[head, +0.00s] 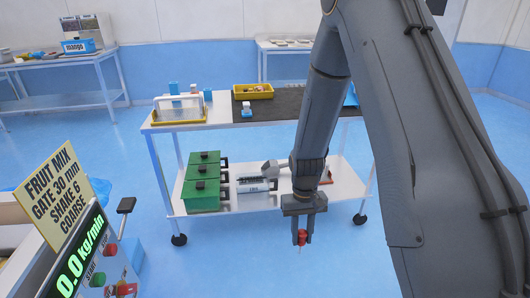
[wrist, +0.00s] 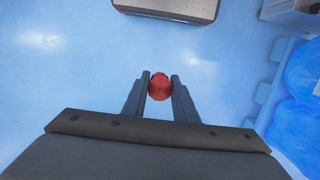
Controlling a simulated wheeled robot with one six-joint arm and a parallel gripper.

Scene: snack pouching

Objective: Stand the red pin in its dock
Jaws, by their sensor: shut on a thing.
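The red pin (head: 302,235) is held in my gripper (head: 302,238), which hangs low over the blue floor in front of the trolley. The pin's red head shows at the fingertips, with a thin pale tip pointing down below it. In the wrist view the red head (wrist: 160,87) sits between the two dark fingers of my gripper (wrist: 160,86), which are shut on it. I cannot make out the pin's dock in either view.
A trolley (head: 160,127) stands behind my gripper, with green boxes (head: 203,190) on its lower shelf and a yellow tray (head: 253,92) on top. At the left is a control panel (head: 95,270) with a FRUIT MIX sign (head: 58,198). Open floor surrounds my gripper.

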